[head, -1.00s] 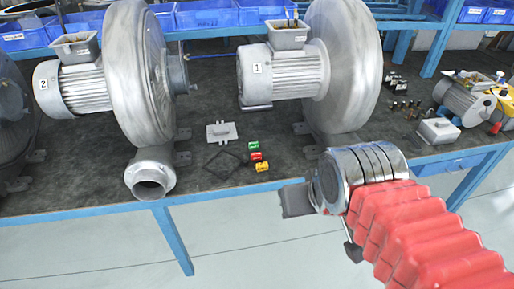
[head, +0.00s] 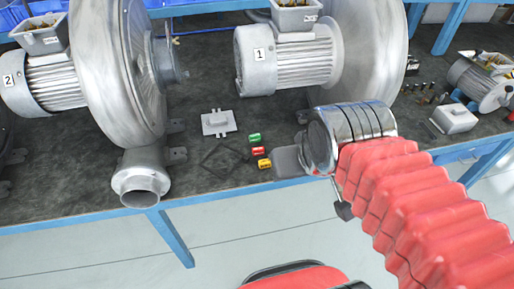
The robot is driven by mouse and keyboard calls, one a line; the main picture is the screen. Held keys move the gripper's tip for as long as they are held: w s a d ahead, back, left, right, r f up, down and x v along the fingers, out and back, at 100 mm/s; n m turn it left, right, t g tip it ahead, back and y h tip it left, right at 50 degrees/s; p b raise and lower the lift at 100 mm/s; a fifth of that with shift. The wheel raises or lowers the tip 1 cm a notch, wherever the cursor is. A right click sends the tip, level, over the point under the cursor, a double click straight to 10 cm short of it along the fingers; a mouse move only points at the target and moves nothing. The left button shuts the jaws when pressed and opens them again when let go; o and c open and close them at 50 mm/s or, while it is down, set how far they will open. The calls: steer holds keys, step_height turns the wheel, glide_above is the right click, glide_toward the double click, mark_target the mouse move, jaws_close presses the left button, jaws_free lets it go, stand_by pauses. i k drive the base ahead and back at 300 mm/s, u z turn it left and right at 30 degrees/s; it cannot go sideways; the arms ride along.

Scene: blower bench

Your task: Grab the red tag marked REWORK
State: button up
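The red tag (head: 258,151) lies on the dark bench top, between a green tag (head: 254,138) and a yellow tag (head: 264,164) in a short row. Its lettering is too small to read. My gripper (head: 315,186), at the end of the red-sleeved arm, is just right of the tags in the picture, near the bench's front edge. Its two grey fingers show apart, with nothing visible between them. The left finger appears close to the yellow tag, but I cannot tell its height above the bench. All three tags are in plain view.
A grey plate with a raised handle (head: 218,123) and a thin black square frame (head: 226,160) lie left of the tags. Blower 1 (head: 290,58) stands behind them, blower 2 (head: 115,70) at left. A small grey box (head: 454,119) sits at right.

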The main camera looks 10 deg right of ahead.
mark_target(259, 151)
steer(key=u, duration=0.3)
steer(key=k, duration=0.8)
steer(key=u, duration=0.55)
steer(key=k, duration=0.55)
steer(key=u, duration=0.55)
steer(key=i, duration=1.6)
steer(key=z, duration=0.4)
